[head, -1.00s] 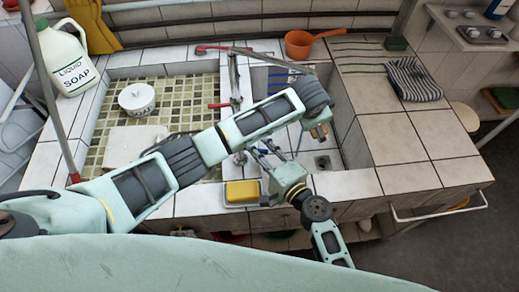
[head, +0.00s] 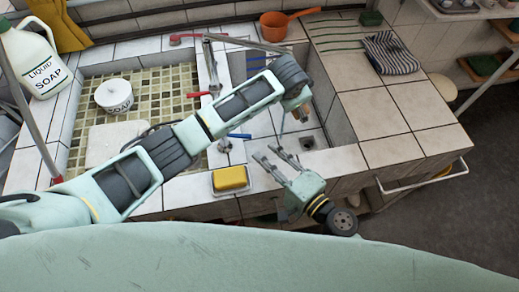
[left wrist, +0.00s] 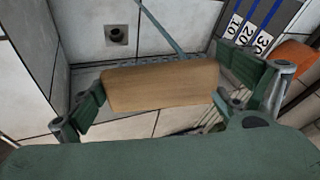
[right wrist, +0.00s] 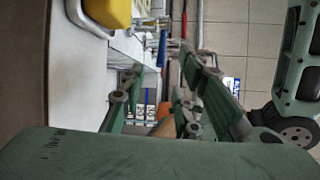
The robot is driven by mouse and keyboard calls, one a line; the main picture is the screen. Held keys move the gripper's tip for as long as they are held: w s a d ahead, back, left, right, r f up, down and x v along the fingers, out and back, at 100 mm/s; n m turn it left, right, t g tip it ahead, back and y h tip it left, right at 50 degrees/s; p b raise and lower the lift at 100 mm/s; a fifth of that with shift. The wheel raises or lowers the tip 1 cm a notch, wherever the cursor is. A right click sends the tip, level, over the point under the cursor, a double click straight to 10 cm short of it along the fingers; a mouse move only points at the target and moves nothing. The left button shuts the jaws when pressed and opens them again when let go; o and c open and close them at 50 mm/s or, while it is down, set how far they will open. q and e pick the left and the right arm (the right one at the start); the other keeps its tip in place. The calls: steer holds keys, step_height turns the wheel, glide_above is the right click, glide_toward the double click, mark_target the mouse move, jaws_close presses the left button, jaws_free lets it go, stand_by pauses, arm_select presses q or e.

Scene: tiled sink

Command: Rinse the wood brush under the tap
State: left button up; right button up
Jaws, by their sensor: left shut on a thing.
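The wood brush (left wrist: 160,86) lies across the left wrist view as a pale wooden block between the fingers of my left gripper (left wrist: 165,96). In the head view my left gripper (head: 298,98) is over the right basin, with the brush mostly hidden there. The tap's long grey spout (head: 245,42) reaches over the right basin; a red handle (head: 198,94) and a blue handle (head: 238,136) show on the divider. I cannot tell whether water runs. My right gripper (head: 277,157) is open and empty at the basin's front edge, right of and apart from the blue handle.
A yellow sponge (head: 230,178) sits in a dish on the front ledge. The left basin holds a white soap tub (head: 114,97). A soap jug (head: 32,62) stands at left. An orange pan (head: 275,25) and striped cloth (head: 390,53) lie behind and right. The right counter is mostly clear.

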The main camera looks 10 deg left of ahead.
steer(key=shift+s+d, duration=0.2)
stand_by(0.3)
